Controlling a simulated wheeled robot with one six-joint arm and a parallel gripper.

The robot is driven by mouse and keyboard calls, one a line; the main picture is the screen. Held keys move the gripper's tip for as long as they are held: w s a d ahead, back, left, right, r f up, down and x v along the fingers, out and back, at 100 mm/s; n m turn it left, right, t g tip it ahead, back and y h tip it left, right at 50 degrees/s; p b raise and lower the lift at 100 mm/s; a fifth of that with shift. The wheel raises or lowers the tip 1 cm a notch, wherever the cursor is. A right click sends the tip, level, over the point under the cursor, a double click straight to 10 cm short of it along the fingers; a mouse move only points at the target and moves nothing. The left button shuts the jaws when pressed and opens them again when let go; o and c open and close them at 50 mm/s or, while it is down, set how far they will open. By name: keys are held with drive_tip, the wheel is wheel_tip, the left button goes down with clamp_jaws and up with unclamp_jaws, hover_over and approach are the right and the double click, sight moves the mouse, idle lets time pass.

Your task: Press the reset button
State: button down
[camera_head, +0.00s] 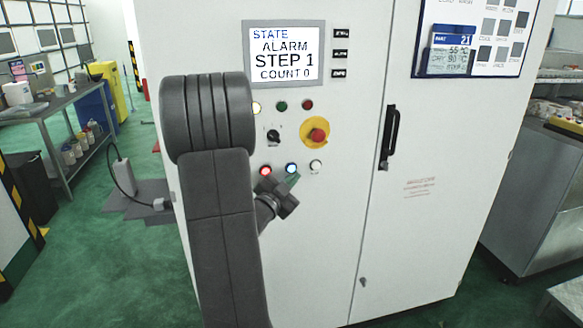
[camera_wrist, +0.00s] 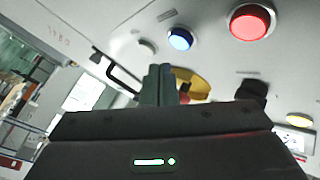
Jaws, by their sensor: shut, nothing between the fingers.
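A white control cabinet (camera_head: 330,230) faces me. Its lower button row has a lit red button (camera_head: 265,170), a lit blue button (camera_head: 291,168) and a white button (camera_head: 316,166). Their labels are too small to read, so I cannot tell which is reset. My gripper (camera_head: 293,179) is shut and empty, its tips close to the blue button. I cannot tell whether they touch it in the head view. The wrist view shows the red button (camera_wrist: 250,22) and blue button (camera_wrist: 180,39) beyond the fingers (camera_wrist: 158,85), with the tips apart from the blue button.
The screen (camera_head: 284,53) reads STATE ALARM, STEP 1, COUNT 0. A red emergency stop (camera_head: 316,132) on a yellow plate and a black selector switch (camera_head: 273,136) sit above the row. A black door handle (camera_head: 389,137) sticks out at the right.

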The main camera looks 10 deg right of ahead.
drive_tip(key=shift+w, duration=0.7)
drive_tip(key=shift+w, duration=0.15)
idle(1.5)
drive_tip(key=shift+w+b, duration=0.25)
drive_tip(key=shift+b, duration=0.05)
drive_tip(key=shift+w, duration=0.45)
idle(0.6)
drive_tip(key=shift+s, duration=0.1)
drive_tip(key=shift+s+b, duration=0.55)
drive_tip(key=shift+s, duration=0.2)
drive_tip(key=shift+s, duration=0.1)
drive_tip(key=s+b, duration=0.1)
drive_tip(key=s, duration=0.3)
drive_tip(key=shift+s+b, duration=0.4)
